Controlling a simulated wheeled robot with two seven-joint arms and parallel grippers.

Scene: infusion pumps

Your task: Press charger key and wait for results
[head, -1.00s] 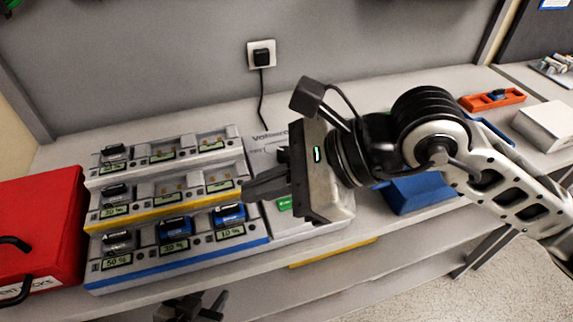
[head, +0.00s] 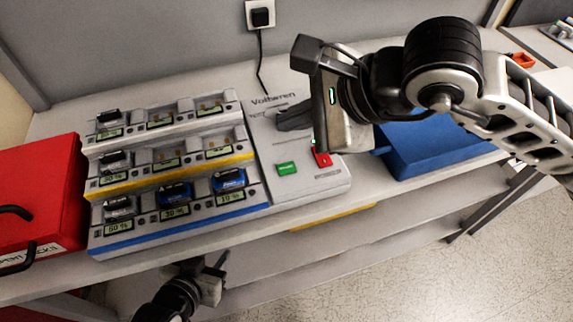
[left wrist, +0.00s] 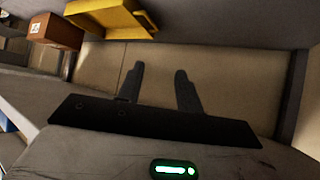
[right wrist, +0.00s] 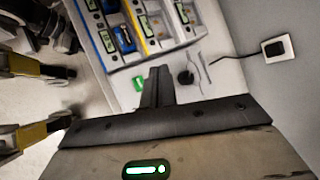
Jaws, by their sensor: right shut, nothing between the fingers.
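The Voltwren charger (head: 330,183) stands on the bench, with a three-tier bay rack at its left. Its green key (head: 287,168) is uncovered, and the red key (head: 322,158) shows beside it, close to my right gripper's body. Blue batteries (head: 175,194) sit in the front tier's middle and right bays; darker ones fill the left column. Lit displays show percentages, some too small to read. My right gripper (head: 284,122) is shut and empty over the panel's upper part, behind the green key. My left gripper (head: 221,266) is open and empty below the bench edge.
A red case (head: 40,185) stands left of the rack. A blue bin (head: 435,150) is right of the charger, behind my right arm. A wall socket with a black plug (head: 261,16) and cable is at the back. A yellow bin (left wrist: 112,18) shows in the left wrist view.

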